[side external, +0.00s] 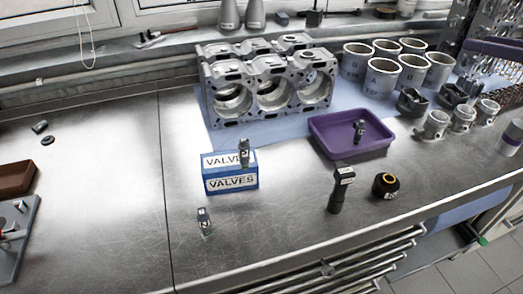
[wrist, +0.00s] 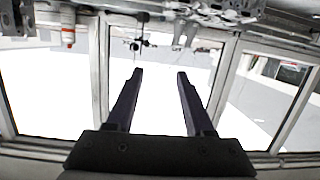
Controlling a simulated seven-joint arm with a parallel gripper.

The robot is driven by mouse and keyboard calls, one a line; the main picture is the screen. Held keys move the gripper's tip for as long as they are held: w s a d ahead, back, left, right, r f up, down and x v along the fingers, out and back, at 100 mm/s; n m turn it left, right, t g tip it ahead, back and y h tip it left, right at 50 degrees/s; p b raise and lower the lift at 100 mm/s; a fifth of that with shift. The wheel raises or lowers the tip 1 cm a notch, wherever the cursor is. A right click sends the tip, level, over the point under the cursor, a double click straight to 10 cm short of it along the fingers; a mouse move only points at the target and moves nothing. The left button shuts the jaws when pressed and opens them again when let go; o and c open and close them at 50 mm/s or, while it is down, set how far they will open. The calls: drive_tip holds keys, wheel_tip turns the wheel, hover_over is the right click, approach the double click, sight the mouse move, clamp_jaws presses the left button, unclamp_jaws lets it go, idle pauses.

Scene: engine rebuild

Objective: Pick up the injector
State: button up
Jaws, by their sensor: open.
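Several dark labelled parts stand in the side external view, and I cannot tell for sure which is the injector. A tall dark part (side external: 339,192) stands on the bench right of centre. Smaller dark parts are on the blue valves box (side external: 231,183), on the bench in front of it (side external: 205,222), and in the purple tray (side external: 326,148). My gripper (wrist: 160,72) is open and empty in the wrist view, with windows behind its two dark fingers. None of these parts shows there.
A black round part with a yellow ring (side external: 386,186) is beside the tall part. An engine block (side external: 268,88), several cylinder liners (side external: 377,80) and pistons (side external: 463,117) stand behind. The bench's left middle (side external: 110,170) is clear.

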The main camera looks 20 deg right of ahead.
drive_tip(key=w+a+r+n+t+y, duration=0.2)
drive_tip(key=w+a+r+n+y, duration=0.15)
drive_tip(key=w+a, duration=0.35)
drive_tip(key=n+g+y, duration=0.9)
drive_tip(key=g+y, duration=0.2)
drive_tip(key=y, duration=0.2)
hover_over(247, 142)
drive_tip(key=v, duration=0.4)
wheel_tip(247, 142, down, 18)
drive_tip(key=shift+h, duration=0.25)
drive_tip(key=f, duration=0.5)
drive_tip(key=a+f, duration=0.1)
drive_tip(key=f, duration=0.1)
drive_tip(key=shift+w+f, duration=0.2)
drive_tip(key=x, duration=0.6)
drive_tip(key=shift+w+a+r, duration=0.1)
drive_tip(key=shift+w+a, duration=0.05)
drive_tip(key=shift+a, duration=0.15)
